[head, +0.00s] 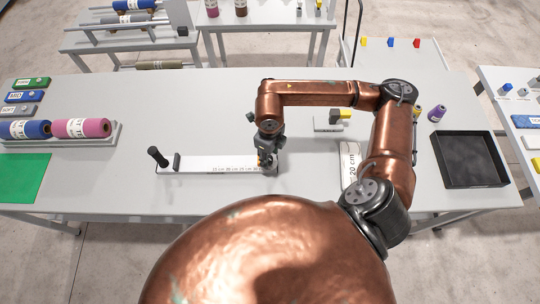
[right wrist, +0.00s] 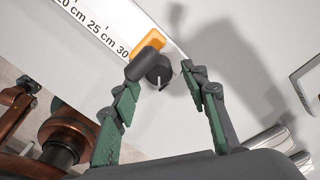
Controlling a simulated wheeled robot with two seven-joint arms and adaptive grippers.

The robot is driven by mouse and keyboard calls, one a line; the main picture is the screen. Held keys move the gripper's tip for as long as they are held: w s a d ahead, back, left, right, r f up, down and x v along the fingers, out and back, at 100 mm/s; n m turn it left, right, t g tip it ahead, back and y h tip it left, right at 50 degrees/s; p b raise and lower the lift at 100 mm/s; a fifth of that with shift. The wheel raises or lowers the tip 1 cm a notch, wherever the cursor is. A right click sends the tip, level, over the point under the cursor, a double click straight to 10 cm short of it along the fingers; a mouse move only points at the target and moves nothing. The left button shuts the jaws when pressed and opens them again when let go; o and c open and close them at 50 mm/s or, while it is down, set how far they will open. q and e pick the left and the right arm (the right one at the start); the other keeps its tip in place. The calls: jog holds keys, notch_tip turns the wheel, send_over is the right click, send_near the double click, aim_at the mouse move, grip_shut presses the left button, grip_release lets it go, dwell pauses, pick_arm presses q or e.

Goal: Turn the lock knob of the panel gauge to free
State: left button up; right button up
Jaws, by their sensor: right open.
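The panel gauge (head: 215,163) is a white strip with centimetre marks lying on the table, with a black upright handle at its left end. Its marks up to 30 cm show in the right wrist view (right wrist: 102,32). Beside the 30 cm mark sit an orange piece (right wrist: 151,41) and the dark lock knob (right wrist: 159,74), which has a white line and a rounded dark lever at its side. My right gripper (head: 268,165) is over the right end of the gauge and hides the knob in the head view. In the right wrist view its green-padded fingers (right wrist: 162,84) are apart, with the knob just beyond and between their tips.
A black tray (head: 448,172) lies at the right, near small spools (head: 436,113). A white 20 cm piece (head: 348,160) and a small yellow-topped block (head: 330,122) lie near my right arm. Fabric rolls (head: 82,128) and a green mat (head: 22,178) are at the left.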

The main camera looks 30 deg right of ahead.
aim_at(270, 158)
notch_tip(270, 158, up, 12)
jog(key=shift+f, duration=0.2)
dwell(0.4)
